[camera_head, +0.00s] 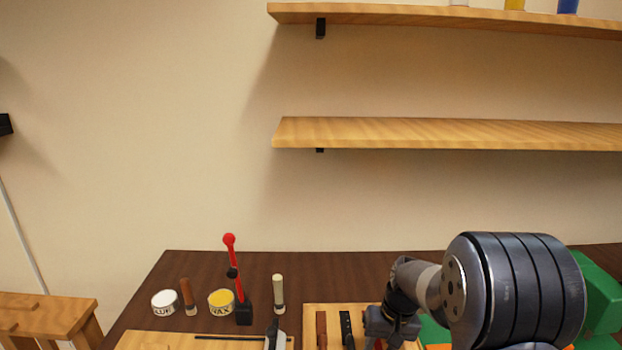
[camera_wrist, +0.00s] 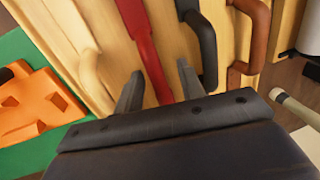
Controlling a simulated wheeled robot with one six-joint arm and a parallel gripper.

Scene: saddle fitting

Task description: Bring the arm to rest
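My gripper (camera_wrist: 158,85) is open in the wrist view, its two grey fingertips apart. A red strip-like tool (camera_wrist: 145,45) on a light wooden board (camera_wrist: 115,62) shows between the fingertips, with gaps on either side. I cannot tell how far above the board the fingers are. In the head view my arm reaches in from the lower right, and my gripper (camera_head: 392,328) is low over the dark table, by the right part of a wooden board (camera_head: 372,309). Its fingertips are hard to make out there.
Beside the red tool are a black one (camera_wrist: 204,45) and a brown one (camera_wrist: 252,35). An orange piece (camera_wrist: 40,105) lies on a green mat (camera_wrist: 75,132). Glue (camera_head: 165,301) and wax (camera_head: 221,302) tins and a red-handled lever (camera_head: 236,275) stand left. Shelves (camera_head: 440,133) hang above.

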